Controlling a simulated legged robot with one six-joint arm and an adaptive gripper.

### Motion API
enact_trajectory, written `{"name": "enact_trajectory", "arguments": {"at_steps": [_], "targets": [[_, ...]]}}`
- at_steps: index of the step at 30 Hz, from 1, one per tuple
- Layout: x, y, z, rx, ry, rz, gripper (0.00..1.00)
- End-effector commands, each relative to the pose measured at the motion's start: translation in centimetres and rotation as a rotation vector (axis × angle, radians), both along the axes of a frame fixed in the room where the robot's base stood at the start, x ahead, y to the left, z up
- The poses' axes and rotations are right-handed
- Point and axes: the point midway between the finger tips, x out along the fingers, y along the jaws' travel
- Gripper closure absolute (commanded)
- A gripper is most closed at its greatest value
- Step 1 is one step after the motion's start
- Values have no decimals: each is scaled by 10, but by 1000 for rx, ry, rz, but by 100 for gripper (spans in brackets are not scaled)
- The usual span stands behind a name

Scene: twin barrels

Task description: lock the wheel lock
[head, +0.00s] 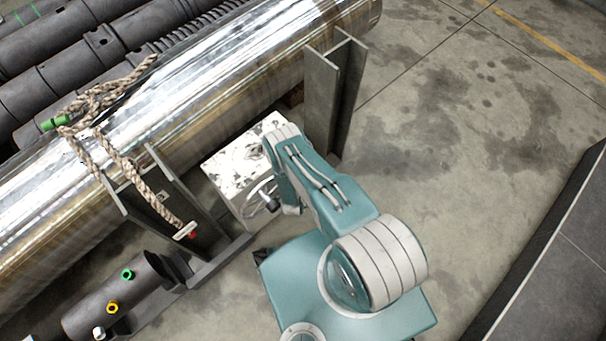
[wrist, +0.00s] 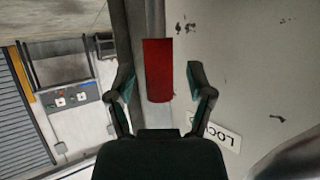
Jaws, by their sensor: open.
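A white, worn box (head: 240,165) with a round wheel (head: 258,190) on its front stands beside the large metal pipe in the head view. My arm reaches down over the box's right side and hides part of it; my gripper's fingers are not clear there. In the wrist view my gripper (wrist: 160,95) is open. A red rectangular piece (wrist: 158,70) shows between the two fingers, with a gap on each side. Whether it lies between the fingertips or beyond them I cannot tell. A white label (wrist: 222,136) reading "LOC", partly covered by a finger, is on the pale surface at right.
The shiny pipe (head: 200,85) rests on steel supports (head: 333,90), one just right of the box. A rope (head: 130,175) hangs over it at left. A dark cylinder with coloured fittings (head: 120,300) lies at lower left. The floor at right is clear.

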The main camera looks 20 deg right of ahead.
Motion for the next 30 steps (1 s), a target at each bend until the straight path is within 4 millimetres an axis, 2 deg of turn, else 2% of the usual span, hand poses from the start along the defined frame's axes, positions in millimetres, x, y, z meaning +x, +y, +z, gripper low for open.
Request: {"name": "enact_trajectory", "arguments": {"at_steps": [4, 8, 18, 21, 30], "targets": [[-5, 5, 4, 1, 1, 2, 32], [-18, 15, 13, 0, 1, 4, 32], [-68, 49, 46, -2, 2, 7, 32], [-77, 56, 52, -1, 3, 5, 32], [-86, 60, 58, 0, 1, 1, 32]]}}
